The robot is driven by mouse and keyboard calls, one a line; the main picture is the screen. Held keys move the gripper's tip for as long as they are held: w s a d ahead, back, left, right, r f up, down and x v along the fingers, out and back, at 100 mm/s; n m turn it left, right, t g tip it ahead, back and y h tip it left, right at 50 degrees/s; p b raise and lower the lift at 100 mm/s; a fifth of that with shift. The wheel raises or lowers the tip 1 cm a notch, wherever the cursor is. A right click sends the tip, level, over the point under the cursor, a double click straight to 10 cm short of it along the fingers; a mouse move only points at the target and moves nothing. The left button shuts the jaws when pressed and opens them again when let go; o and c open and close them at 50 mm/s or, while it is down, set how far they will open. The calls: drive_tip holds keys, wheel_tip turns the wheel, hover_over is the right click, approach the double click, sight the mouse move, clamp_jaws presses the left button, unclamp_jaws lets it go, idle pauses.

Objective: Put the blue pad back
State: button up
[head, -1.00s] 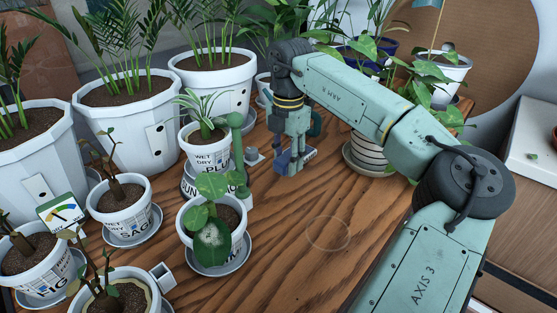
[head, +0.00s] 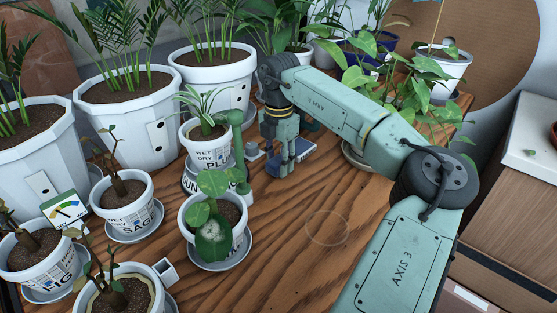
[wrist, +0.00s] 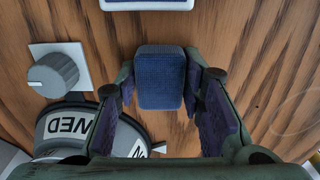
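The blue pad (wrist: 160,75) is a small rounded block with a woven-looking blue face. In the wrist view it sits between the fingertips of my gripper (wrist: 161,82), with one finger close along each side. I cannot tell whether both fingers press on it or a thin gap is left. In the head view my gripper (head: 286,165) points down, low over the wooden table; the pad cannot be made out clearly there. A blue, white-edged object (head: 304,150) lies just behind and right of the fingers. Its white edge (wrist: 150,6) shows at the top of the wrist view.
A grey knob on a white plate (wrist: 55,75) and a dark round base with a "WED" label (wrist: 62,130) lie left of my gripper. Potted plants (head: 213,222) crowd the left. A striped pot's saucer (head: 358,160) is at right. The front table (head: 290,265) is clear.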

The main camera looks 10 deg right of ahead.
sight(279, 160)
drive_tip(key=o, duration=0.4)
wheel_tip(279, 160, up, 12)
drive_tip(key=shift+r, duration=0.2)
idle(0.4)
